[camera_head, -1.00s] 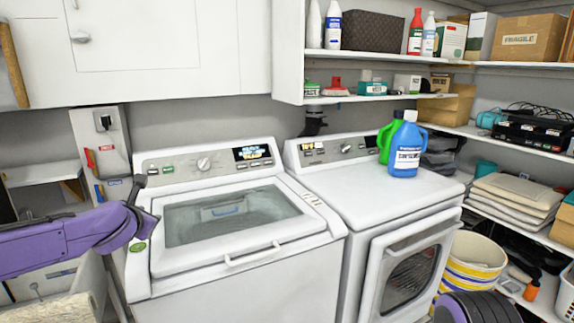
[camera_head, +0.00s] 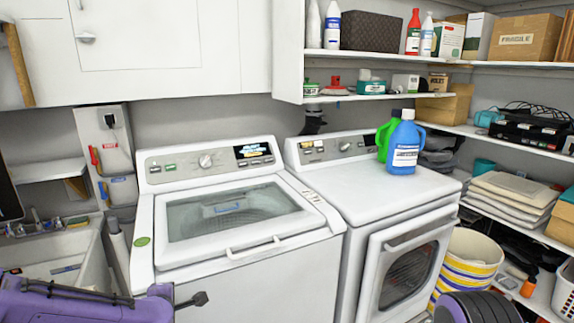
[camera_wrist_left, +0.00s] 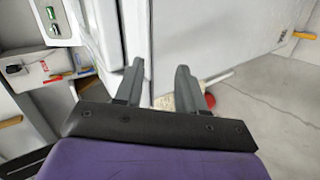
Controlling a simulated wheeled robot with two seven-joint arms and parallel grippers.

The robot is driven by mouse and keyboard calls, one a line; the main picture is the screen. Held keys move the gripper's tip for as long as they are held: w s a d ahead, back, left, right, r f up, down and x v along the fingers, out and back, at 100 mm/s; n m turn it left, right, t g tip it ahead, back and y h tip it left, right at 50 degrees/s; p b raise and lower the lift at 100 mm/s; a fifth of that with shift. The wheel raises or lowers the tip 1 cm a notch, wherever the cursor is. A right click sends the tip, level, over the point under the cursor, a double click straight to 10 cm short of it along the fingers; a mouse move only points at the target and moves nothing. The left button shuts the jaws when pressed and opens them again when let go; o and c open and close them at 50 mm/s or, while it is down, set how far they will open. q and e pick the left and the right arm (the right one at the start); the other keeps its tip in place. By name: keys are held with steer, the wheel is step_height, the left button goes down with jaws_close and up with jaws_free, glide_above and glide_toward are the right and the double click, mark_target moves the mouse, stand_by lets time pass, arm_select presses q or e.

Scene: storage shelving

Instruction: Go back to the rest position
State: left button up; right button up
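My left arm, purple, comes in low at the bottom left of the head view. My left gripper (camera_head: 200,298) is a small dark shape in front of the washer's lower front. In the left wrist view its two grey fingers (camera_wrist_left: 160,82) stand apart with nothing between them, so it is open and empty. A white appliance side and the grey floor lie beyond the fingers there. My right gripper is not in view.
The white washer (camera_head: 240,262) and the dryer (camera_head: 410,190) stand side by side. Blue (camera_head: 405,150) and green (camera_head: 384,140) jugs stand on the dryer. A sink (camera_head: 60,255) is at left, a striped basket (camera_head: 468,265) at right. Grey floor (camera_wrist_left: 265,110) is open in the wrist view.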

arm_select(q)
steer(key=s+d+f+m+g, duration=0.25)
steer(key=s+f+m, duration=0.45)
steer(key=s+f, duration=0.75)
steer(key=s+a+f+m+g, duration=0.1)
steer(key=s+f+m, duration=0.1)
steer(key=s, duration=0.5)
steer(key=s+a+f+m+g, duration=0.1)
steer(key=s+f+m+g, duration=0.1)
steer(key=s+f, duration=0.3)
steer(key=s+a+f+m+g, duration=0.1)
steer(key=s+f, duration=0.3)
steer(key=s, duration=0.6)
steer(key=shift+a+m+g, duration=0.25)
steer(key=shift+m+g, duration=0.2)
steer(key=shift+m, duration=0.45)
